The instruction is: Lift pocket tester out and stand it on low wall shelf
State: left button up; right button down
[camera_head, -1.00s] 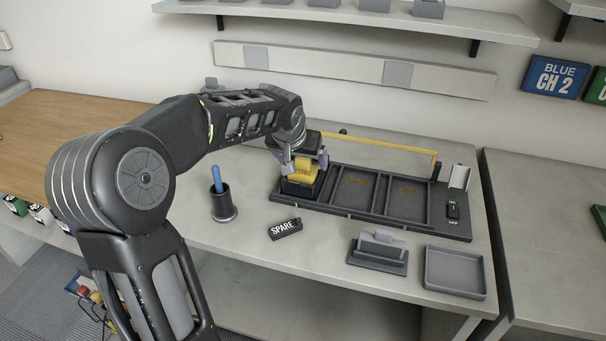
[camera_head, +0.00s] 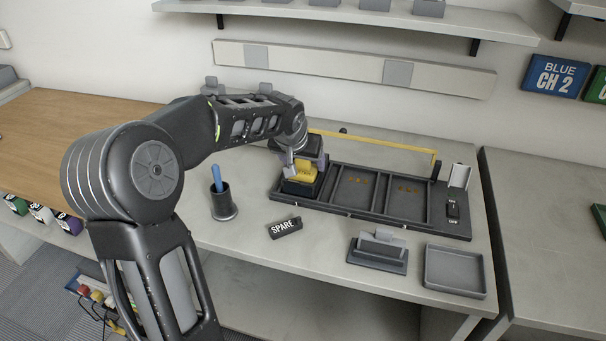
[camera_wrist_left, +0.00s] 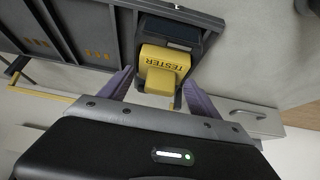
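The yellow pocket tester (camera_head: 305,173) sits in a black holder (camera_head: 299,188) at the left end of the dark tray on the bench. In the left wrist view the tester (camera_wrist_left: 166,66) shows its TESTER lettering. My left gripper (camera_head: 306,163) is over the tester. In the left wrist view its two fingers (camera_wrist_left: 158,96) are spread, one on each side of the tester, with gaps visible. A wall shelf (camera_head: 455,26) runs along the top, with several small grey pieces on it. My right gripper is not in view.
A yellow bar (camera_head: 385,143) runs behind the dark tray (camera_head: 462,228). A cup with a blue tool (camera_head: 221,201), a SPARE tag (camera_head: 285,228), a grey stand (camera_head: 377,254) and an empty tray (camera_head: 455,271) are on the bench. A pale rail (camera_head: 340,68) is on the wall.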

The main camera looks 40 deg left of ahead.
pick_arm(q)
jog(key=c, duration=1.3)
jog(key=shift+o, duration=0.2)
notch_tip(320, 180, up, 10)
jog(key=shift+r, duration=0.1)
